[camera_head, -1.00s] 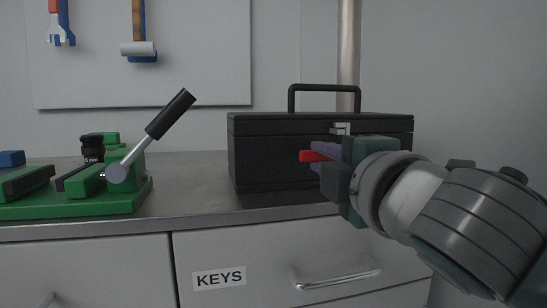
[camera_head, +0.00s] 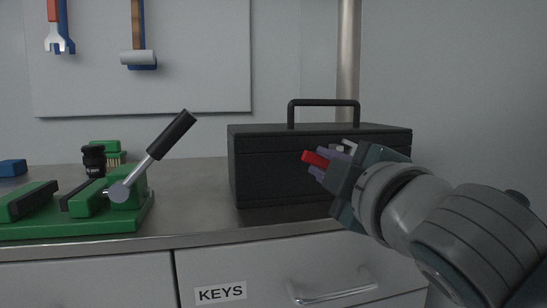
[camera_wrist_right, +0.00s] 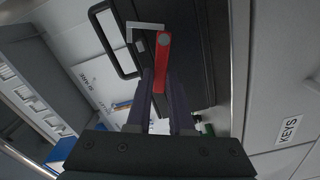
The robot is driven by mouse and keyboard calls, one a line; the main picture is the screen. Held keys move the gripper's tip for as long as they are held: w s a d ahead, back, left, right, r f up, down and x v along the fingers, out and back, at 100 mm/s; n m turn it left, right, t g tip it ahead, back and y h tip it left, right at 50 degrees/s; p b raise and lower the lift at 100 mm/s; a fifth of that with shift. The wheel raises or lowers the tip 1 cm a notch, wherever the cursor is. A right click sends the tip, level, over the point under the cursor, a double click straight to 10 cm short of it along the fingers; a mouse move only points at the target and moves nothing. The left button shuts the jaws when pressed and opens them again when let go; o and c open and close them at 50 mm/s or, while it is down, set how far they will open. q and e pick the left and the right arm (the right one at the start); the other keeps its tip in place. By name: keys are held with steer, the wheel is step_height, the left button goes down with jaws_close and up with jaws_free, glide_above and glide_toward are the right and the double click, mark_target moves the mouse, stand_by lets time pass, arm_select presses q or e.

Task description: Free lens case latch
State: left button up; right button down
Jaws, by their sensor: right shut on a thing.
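The lens case is a black box (camera_head: 270,172) with a top handle, closed on the counter at centre right. Its latch has a red lever (camera_head: 315,158) and a silver wire loop (camera_head: 348,146) at the front, near the lid edge. The lever and loop also show in the right wrist view, the red lever (camera_wrist_right: 163,50) beside the silver loop (camera_wrist_right: 146,27). My right gripper (camera_head: 319,168) is in front of the case, its purple fingers shut on the red lever. The fingers hide part of the latch. My left gripper is not in view.
A green fixture (camera_head: 75,228) with an angled black-handled lever (camera_head: 171,134) stands at left. A small black lens (camera_head: 94,160) and a blue block (camera_head: 12,168) are behind it. A KEYS drawer (camera_head: 221,293) lies below the counter edge. Bare counter separates fixture and case.

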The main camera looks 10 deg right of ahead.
mark_target(340, 146)
steer(key=m+p, duration=0.2)
steer(key=d+r+m+p, duration=0.1)
steer(key=m, duration=0.2)
steer(key=d+r+m+p, duration=0.1)
steer(key=m+p, duration=0.1)
steer(key=shift+r+m+p, duration=0.25)
steer(key=shift+m+p, duration=0.05)
steer(key=shift+m, duration=0.1)
steer(key=shift+d+m+p, duration=0.35)
steer(key=shift+m+p, duration=0.2)
steer(key=shift+m, duration=0.25)
steer(key=c, duration=0.8)
jaws_free()
steer(key=s+p, duration=0.1)
steer(key=s, duration=0.9)
steer(key=shift+d, duration=0.2)
